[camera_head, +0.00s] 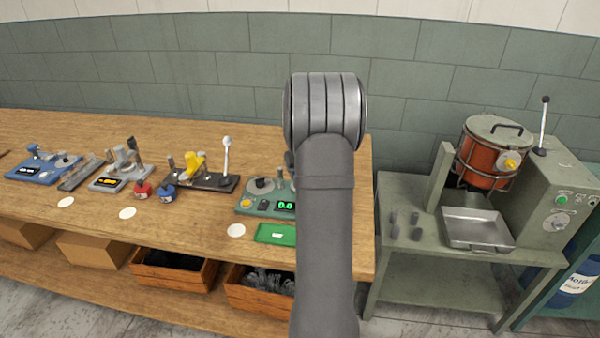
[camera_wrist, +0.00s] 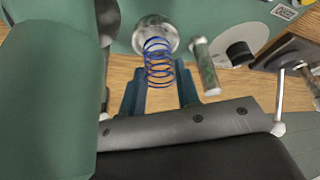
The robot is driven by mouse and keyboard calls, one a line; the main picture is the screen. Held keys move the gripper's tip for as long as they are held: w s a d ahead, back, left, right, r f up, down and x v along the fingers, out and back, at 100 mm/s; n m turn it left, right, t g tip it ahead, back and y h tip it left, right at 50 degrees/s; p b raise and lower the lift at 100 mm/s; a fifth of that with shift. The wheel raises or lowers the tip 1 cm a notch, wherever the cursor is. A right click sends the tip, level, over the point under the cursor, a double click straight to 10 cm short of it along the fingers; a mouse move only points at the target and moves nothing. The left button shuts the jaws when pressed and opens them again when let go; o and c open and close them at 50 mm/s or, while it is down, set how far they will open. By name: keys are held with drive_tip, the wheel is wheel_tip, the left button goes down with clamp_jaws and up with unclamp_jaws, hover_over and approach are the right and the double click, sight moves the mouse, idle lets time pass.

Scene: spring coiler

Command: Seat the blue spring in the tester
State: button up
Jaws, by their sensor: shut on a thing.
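In the wrist view the blue spring (camera_wrist: 158,56) is a thin open coil. It stands between the two dark blue fingers of my gripper (camera_wrist: 161,80), which is shut on it. The far end of the spring overlaps a round silver plate (camera_wrist: 152,29) on the green tester (camera_wrist: 225,14). I cannot tell whether the spring touches the plate. In the head view the tester (camera_head: 249,207) is the green unit with a lit display, at the right part of the bench. My arm hides its right side, and the gripper and spring are hidden there.
A metal post (camera_wrist: 206,68) and a black knob (camera_wrist: 239,53) stand right of the spring. A green tray (camera_head: 268,238) lies in front of the tester. A dark fixture with a yellow part (camera_head: 195,163) stands left. A machine with an orange drum (camera_head: 485,168) is at the right.

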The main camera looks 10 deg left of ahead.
drive_tip(key=shift+f, duration=0.55)
idle(0.4)
drive_tip(key=o, duration=0.8)
drive_tip(key=shift+o, duration=0.7)
drive_tip(key=shift+r, duration=0.1)
drive_tip(key=shift+o, duration=0.4)
drive_tip(key=shift+d+r, duration=0.1)
drive_tip(key=shift+r, duration=4.2)
